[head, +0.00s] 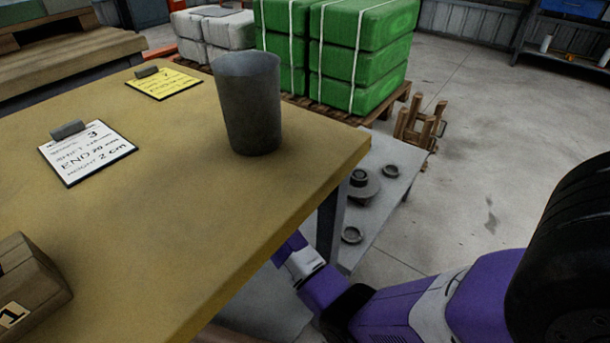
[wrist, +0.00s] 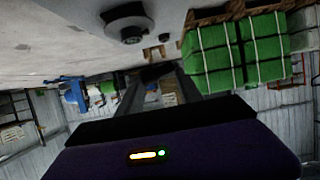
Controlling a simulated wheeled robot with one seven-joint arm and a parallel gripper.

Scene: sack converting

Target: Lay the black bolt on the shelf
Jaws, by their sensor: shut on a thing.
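The shelf (head: 385,150) is a grey board low beneath the right end of the table. It shows at the top of the wrist view (wrist: 50,30), which is upside down. My gripper (wrist: 158,78) has dark fingers reaching out close to the shelf surface. It is shut on a small dark piece between the fingertips, which I take for the black bolt (wrist: 157,71); its shape is hard to make out. In the head view my arm goes in under the table edge, and the tabletop hides the gripper and the bolt.
A flanged grey part (head: 362,187) and rings (head: 351,235) lie on the shelf. A grey cup (head: 249,105), cards and a wooden block (head: 30,285) are on the tabletop (head: 200,210). A table leg (head: 330,222) stands beside my arm. Green sacks (head: 360,55) are stacked behind.

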